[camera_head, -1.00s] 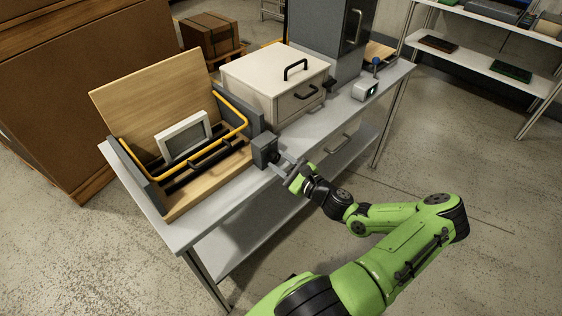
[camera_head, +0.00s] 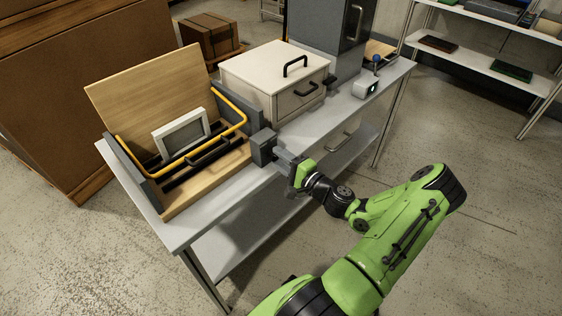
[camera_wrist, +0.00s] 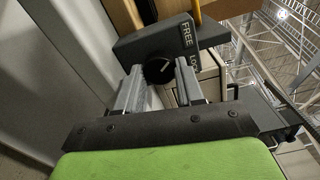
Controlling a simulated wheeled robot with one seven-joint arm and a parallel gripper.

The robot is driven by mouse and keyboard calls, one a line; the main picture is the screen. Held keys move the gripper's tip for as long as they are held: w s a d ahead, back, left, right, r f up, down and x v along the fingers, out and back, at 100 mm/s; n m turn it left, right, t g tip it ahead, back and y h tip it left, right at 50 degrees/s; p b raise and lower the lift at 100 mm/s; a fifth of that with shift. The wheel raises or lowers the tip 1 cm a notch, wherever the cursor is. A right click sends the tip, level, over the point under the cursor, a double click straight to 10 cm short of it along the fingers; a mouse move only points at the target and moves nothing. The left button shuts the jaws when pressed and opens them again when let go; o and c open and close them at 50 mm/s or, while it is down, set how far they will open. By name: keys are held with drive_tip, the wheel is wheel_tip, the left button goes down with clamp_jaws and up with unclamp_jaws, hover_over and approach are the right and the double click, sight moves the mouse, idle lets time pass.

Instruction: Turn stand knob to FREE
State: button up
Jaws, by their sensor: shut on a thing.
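The stand knob (camera_wrist: 158,70) is a round black knob with a pale pointer line, on a dark grey block. The block (camera_head: 262,147) sits at the right front corner of the wooden stand (camera_head: 205,179). In the wrist view the word FREE and part of a second word show on the block's face (camera_wrist: 187,42). My gripper (camera_head: 279,156) reaches the knob from the right; in the wrist view its two grey fingers (camera_wrist: 158,84) lie on either side of the knob, shut on it. The pointer line slants; I cannot tell exactly which word it matches.
A cream box with black handles (camera_head: 270,75) stands behind the block. A small grey device (camera_head: 364,89) stands farther right. The table's front strip (camera_head: 215,205) is clear.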

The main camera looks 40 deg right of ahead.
drive_tip(key=shift+n+b, duration=0.3)
drive_tip(key=shift+n, duration=0.5)
drive_tip(key=o, duration=1)
drive_tip(key=shift+o, duration=0.2)
drive_tip(key=s+p, duration=0.2)
drive_tip(key=s, duration=1.3)
drive_tip(key=shift+s+d, duration=0.2)
drive_tip(key=shift+s, duration=0.2)
